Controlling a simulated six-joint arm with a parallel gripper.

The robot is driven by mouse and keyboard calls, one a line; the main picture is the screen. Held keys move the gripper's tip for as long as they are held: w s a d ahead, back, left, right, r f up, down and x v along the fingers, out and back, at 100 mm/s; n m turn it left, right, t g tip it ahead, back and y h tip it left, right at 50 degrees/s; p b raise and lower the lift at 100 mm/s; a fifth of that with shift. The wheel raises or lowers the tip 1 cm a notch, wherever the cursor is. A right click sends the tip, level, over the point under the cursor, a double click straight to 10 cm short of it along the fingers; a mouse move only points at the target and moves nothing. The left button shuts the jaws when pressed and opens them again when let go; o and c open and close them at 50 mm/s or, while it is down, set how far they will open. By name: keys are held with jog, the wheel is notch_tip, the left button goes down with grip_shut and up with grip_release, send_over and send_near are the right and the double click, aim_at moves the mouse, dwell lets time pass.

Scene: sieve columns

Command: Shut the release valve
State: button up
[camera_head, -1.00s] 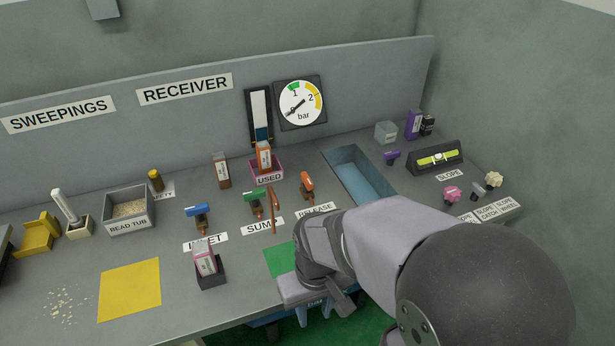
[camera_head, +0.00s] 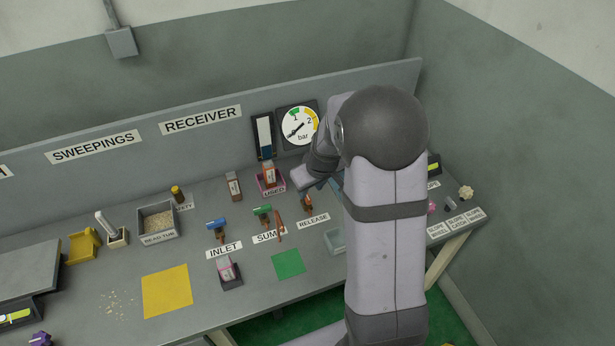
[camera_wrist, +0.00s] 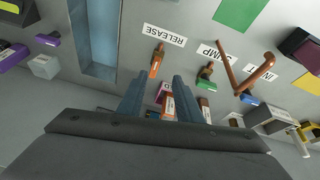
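The blue inlet lever (camera_head: 217,224) and green sump lever (camera_head: 262,210) lie crosswise. My gripper (camera_wrist: 158,92) is open and empty, its two bluish fingers apart. In the wrist view the orange lever shows just beyond the fingertips, between their lines; I see no contact. In the head view the gripper is above and behind the valve.
The USED bin (camera_head: 271,187) holding a box is close behind my fingers. A green patch (camera_head: 288,264) lies clear in front.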

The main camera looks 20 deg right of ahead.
aim_at(307, 197)
jog(key=shift+w+d+f+m+p, duration=0.15)
jog(key=shift+w+f+m, duration=0.2)
jog(key=shift+w+f, duration=0.85)
jog(key=shift+w+d+f+m+p, duration=0.1)
jog(key=shift+w+d+f+m, duration=0.3)
jog(key=shift+f, duration=1.35)
jog(key=shift+w+a+f+m+p, duration=0.1)
jog(key=shift+w+f+m, duration=0.15)
jog(key=shift+w+f, duration=1.05)
jog(key=shift+s+f, duration=0.2)
jog(key=shift+s, duration=0.05)
grip_shut()
